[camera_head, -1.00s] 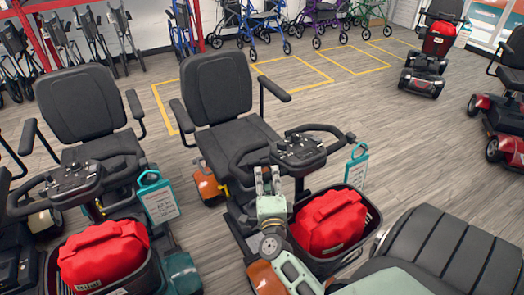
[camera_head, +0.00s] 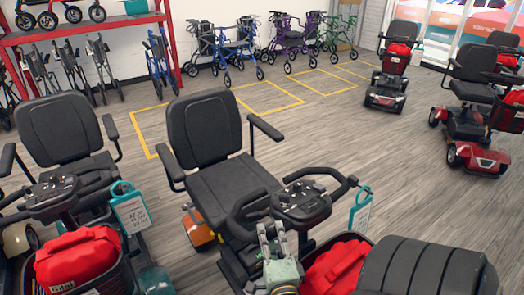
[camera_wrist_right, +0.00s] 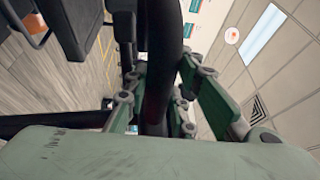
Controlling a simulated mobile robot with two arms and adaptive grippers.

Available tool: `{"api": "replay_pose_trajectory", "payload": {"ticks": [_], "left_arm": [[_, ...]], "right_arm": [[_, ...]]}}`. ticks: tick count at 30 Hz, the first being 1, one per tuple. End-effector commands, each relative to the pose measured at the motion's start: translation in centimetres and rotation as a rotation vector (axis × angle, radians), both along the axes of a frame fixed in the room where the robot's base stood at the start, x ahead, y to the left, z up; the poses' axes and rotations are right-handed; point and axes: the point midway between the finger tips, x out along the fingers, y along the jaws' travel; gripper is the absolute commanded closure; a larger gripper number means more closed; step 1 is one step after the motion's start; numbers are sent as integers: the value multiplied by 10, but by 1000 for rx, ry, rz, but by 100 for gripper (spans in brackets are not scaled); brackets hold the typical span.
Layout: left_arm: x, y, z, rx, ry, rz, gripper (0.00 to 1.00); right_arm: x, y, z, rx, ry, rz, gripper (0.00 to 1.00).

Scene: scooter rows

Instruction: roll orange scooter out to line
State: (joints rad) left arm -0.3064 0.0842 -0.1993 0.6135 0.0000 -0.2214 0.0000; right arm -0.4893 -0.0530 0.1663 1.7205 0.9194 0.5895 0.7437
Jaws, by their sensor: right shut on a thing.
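The orange scooter (camera_head: 198,226) stands in the middle of the head view. It has a black seat, an orange wheel cover, a teal tag (camera_head: 360,212) and a red bag (camera_head: 337,268) in its front basket. My right gripper (camera_head: 272,232) is at the near side of its handlebar console (camera_head: 301,200). In the right wrist view the green fingers (camera_wrist_right: 160,100) are shut around a black tube (camera_wrist_right: 162,60) of the handlebar. The scooter's lower front is cut off by the frame. My left gripper is not in view.
Another scooter with a red bag (camera_head: 78,262) stands close on the left. Yellow floor lines (camera_head: 262,110) mark bays beyond the seat. Red scooters (camera_head: 476,155) stand at the right, walkers (camera_head: 290,45) along the wall. Open floor lies between. A black ribbed shape (camera_head: 425,270) fills the near right.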

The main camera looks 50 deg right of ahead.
Motion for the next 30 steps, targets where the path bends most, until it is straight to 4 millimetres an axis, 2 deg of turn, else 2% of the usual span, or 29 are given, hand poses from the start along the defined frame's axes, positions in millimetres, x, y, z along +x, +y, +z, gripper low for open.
{"api": "replay_pose_trajectory", "payload": {"ticks": [1,6,12,27,28,30], "left_arm": [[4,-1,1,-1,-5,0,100],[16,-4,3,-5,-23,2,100],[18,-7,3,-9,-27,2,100],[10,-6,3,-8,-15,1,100],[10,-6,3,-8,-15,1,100],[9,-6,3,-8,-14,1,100]], "right_arm": [[-11,2,-2,6,5,1,100],[-36,7,-2,5,4,1,100],[-52,11,-1,5,0,1,100],[-57,12,0,3,-3,1,100],[-57,12,1,3,-3,1,75],[-57,12,1,2,-3,1,69]]}}
